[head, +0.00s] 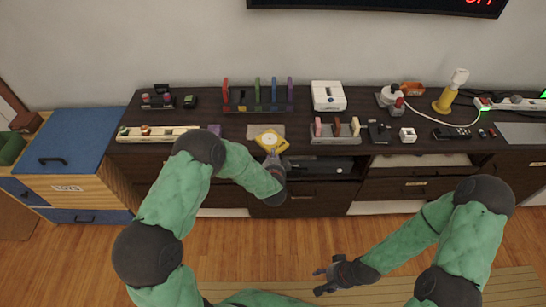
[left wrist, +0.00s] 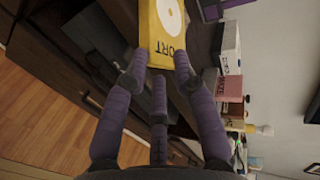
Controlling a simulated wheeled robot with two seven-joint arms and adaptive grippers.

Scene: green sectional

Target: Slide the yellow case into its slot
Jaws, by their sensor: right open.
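The yellow case (head: 270,138) lies flat on a pale mat near the counter's front edge, its white disc facing up. It also shows in the left wrist view (left wrist: 163,40), with dark lettering. A rack (head: 257,108) behind it holds upright coloured cases; a gap with a low yellow piece shows between the red and green ones. My left gripper (head: 273,157) is at the case's near edge. In the left wrist view its fingers (left wrist: 158,78) reach that edge; whether they are closed on it is unclear. My right gripper (head: 323,281) is open and empty, low in front of the cabinets.
A white boxy device (head: 328,95) stands right of the rack. A holder (head: 336,138) with pink and brown blocks is right of the case. A long white strip (head: 157,134) lies to the left. A lamp (head: 451,92) stands farther right. The floor in front is clear.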

